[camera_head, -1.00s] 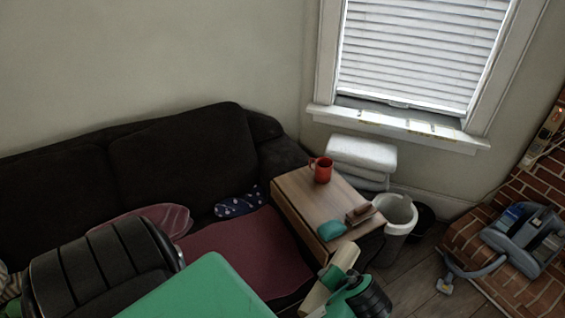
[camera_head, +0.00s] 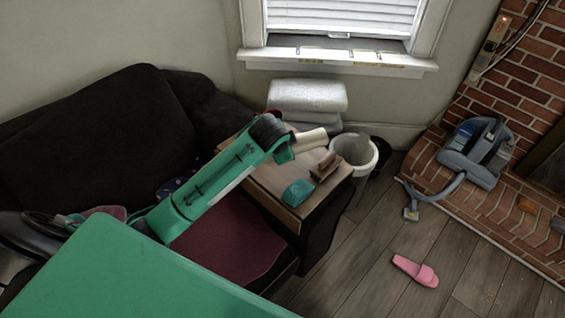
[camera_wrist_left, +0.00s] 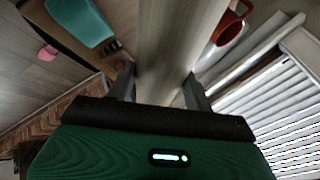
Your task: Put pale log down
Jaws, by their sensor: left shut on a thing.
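The pale log (camera_head: 312,139) is held by my left gripper (camera_head: 289,149) over the back part of the wooden side table (camera_head: 262,178). In the left wrist view the log (camera_wrist_left: 176,40) runs away from the camera between the two dark fingers of the left gripper (camera_wrist_left: 160,88), which are shut on it. I cannot tell whether the log touches the tabletop. The arm hides part of the table. My right gripper is not in view.
A red mug (camera_wrist_left: 229,24) is close to the log. A bin (camera_head: 355,152) and stacked white cushions (camera_head: 307,96) stand beyond. A pink slipper (camera_head: 416,270) lies on the floor.

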